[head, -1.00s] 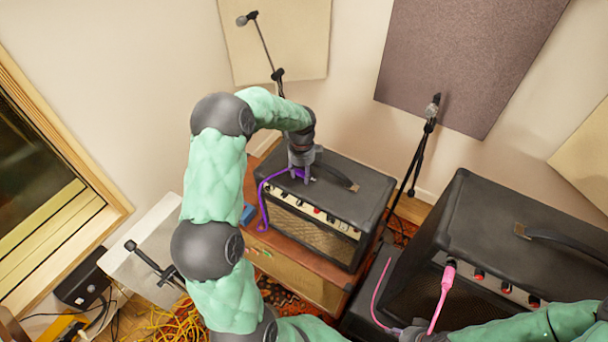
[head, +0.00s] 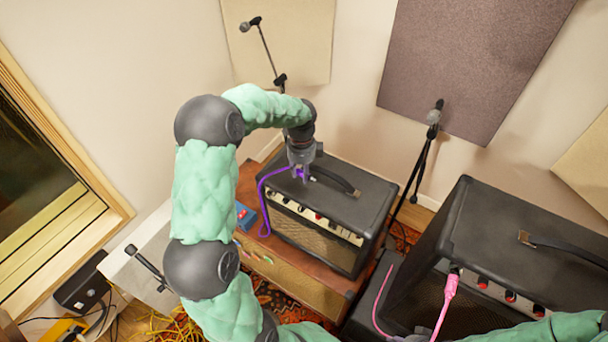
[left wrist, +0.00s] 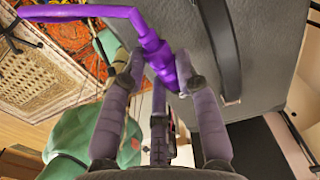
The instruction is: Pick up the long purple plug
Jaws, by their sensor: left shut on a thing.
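The long purple plug (left wrist: 158,55) is between the two fingers of my left gripper (left wrist: 155,76) in the left wrist view, and the gripper is shut on it. In the head view my left gripper (head: 302,174) points down over the top of the smaller amp (head: 350,205), near its back left. The plug (head: 298,173) shows only as a small purple patch there, mostly hidden by the fingers. Its purple cable (head: 262,195) bends left and hangs down beside the amp. I cannot tell whether the plug touches the amp top.
The smaller amp stands on a brown cabinet (head: 290,287) with a blue pedal (head: 245,215). A larger amp (head: 520,235) on the right has a pink plug (head: 450,287) at its front panel. A microphone stand (head: 420,165) rises between the amps. Yellow cables lie on the floor.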

